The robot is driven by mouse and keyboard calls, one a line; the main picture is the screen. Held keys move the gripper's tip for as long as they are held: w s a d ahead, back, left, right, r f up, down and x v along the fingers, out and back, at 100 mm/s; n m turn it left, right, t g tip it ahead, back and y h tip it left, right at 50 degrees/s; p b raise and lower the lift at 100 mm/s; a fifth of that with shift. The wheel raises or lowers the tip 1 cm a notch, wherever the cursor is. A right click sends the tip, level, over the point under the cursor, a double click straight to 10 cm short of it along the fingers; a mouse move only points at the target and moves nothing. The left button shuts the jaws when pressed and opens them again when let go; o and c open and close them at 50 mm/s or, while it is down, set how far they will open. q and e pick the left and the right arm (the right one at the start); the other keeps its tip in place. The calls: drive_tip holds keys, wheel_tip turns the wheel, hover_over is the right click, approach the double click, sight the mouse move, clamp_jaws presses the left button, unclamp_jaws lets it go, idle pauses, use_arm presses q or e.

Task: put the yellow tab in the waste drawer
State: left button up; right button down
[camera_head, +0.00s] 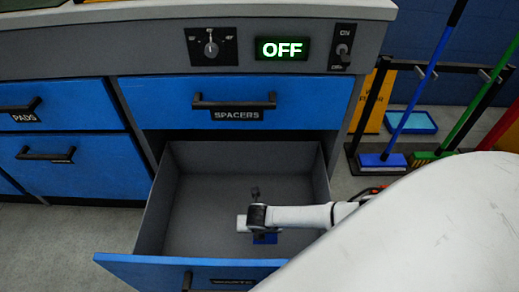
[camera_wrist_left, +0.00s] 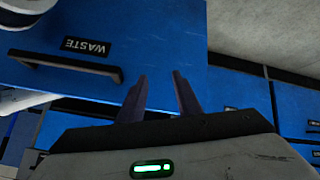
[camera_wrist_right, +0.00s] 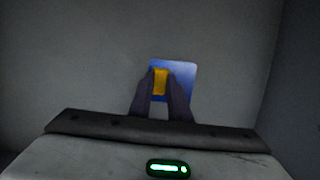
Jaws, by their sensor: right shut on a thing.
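The waste drawer (camera_head: 185,210) is pulled open in the head view, and its WASTE label (camera_wrist_left: 88,46) shows in the left wrist view. My right arm reaches down into it. My right gripper (camera_wrist_right: 161,80) is shut on the yellow tab (camera_wrist_right: 160,82), inside the drawer's grey walls. A blue square piece (camera_wrist_right: 182,72) lies behind the tab and also shows in the head view (camera_head: 265,238); I cannot tell whether the two are joined or touch the drawer floor. My left gripper (camera_wrist_left: 160,82) is open and empty, near the drawer's blue front.
The closed SPACERS drawer (camera_head: 170,100) is above the open one. The PADS drawer (camera_head: 80,103) is closed at the left. Brooms (camera_head: 425,80) and a yellow sign (camera_head: 374,100) stand at the right. The rest of the drawer floor in view looks clear.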

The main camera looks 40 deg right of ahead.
drive_tip(key=shift+f, duration=0.1)
drive_tip(key=c, duration=1.7)
unclamp_jaws()
use_arm(q)
drive_tip(key=shift+r, duration=0.1)
use_arm(e)
drive_tip(key=shift+o, duration=0.2)
